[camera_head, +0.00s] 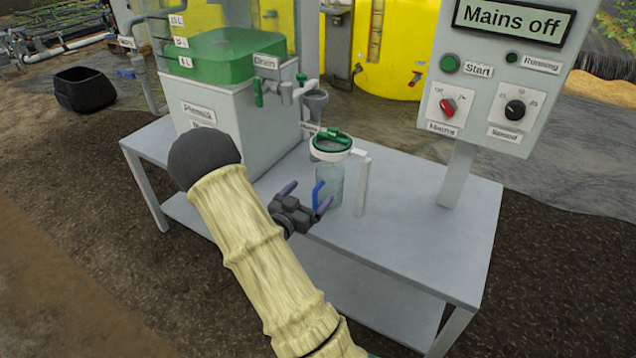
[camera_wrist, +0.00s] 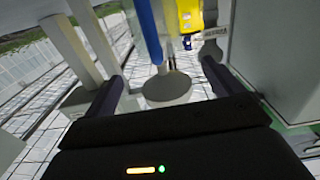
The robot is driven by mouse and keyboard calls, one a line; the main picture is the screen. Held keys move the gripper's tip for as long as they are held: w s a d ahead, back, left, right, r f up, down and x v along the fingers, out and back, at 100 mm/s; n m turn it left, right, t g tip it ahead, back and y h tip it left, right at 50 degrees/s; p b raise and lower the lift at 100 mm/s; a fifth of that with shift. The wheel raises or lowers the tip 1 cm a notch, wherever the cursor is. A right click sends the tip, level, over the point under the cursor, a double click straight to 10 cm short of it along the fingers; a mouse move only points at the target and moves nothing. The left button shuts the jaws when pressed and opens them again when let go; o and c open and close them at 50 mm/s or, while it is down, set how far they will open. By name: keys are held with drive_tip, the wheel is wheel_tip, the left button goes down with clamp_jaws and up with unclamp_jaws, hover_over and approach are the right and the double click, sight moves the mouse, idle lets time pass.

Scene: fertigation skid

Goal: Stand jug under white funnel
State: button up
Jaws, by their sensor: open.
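A clear jug (camera_head: 330,186) with a blue handle (camera_head: 318,192) stands upright on the grey table. Above its mouth is a white, green-rimmed ring-shaped piece (camera_head: 331,152) beside a white post; I cannot tell if this is the white funnel. A grey funnel (camera_head: 316,103) hangs behind, under the drain valve. My gripper (camera_head: 306,200) is open, its purple fingers on the handle side of the jug. In the wrist view the blue handle (camera_wrist: 150,30) shows beyond and between the fingertips (camera_wrist: 165,82); contact is not visible. The jug's clear body is hard to make out there.
The white post (camera_head: 362,186) stands just right of the jug. A white cabinet with a green-based tank (camera_head: 225,57) is at the left, with a drain valve (camera_head: 277,92). A control panel (camera_head: 490,85) reading "Mains off" rises at the right. The table's front right (camera_head: 430,245) is clear.

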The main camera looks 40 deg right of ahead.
drive_tip(key=v, duration=0.4)
drive_tip(key=shift+s+a, duration=0.1)
drive_tip(key=shift+a, duration=0.1)
idle(0.3)
drive_tip(key=w+a+n+t+y, duration=0.1)
drive_tip(key=a+n+y, duration=0.5)
drive_tip(key=a+y, duration=0.75)
drive_tip(key=s+a+r+n+g+y, duration=0.1)
drive_tip(key=s+a+n+g, duration=0.1)
drive_tip(key=s, duration=0.5)
drive_tip(key=s+a+r+n+g+y, duration=0.2)
drive_tip(key=s+a+n+g, duration=0.1)
drive_tip(key=s, duration=0.5)
drive_tip(key=a+n, duration=0.1)
drive_tip(key=n, duration=0.1)
drive_tip(key=shift+s+a+r+n, duration=0.2)
drive_tip(key=shift+r+n, duration=0.1)
drive_tip(key=shift+r, duration=0.05)
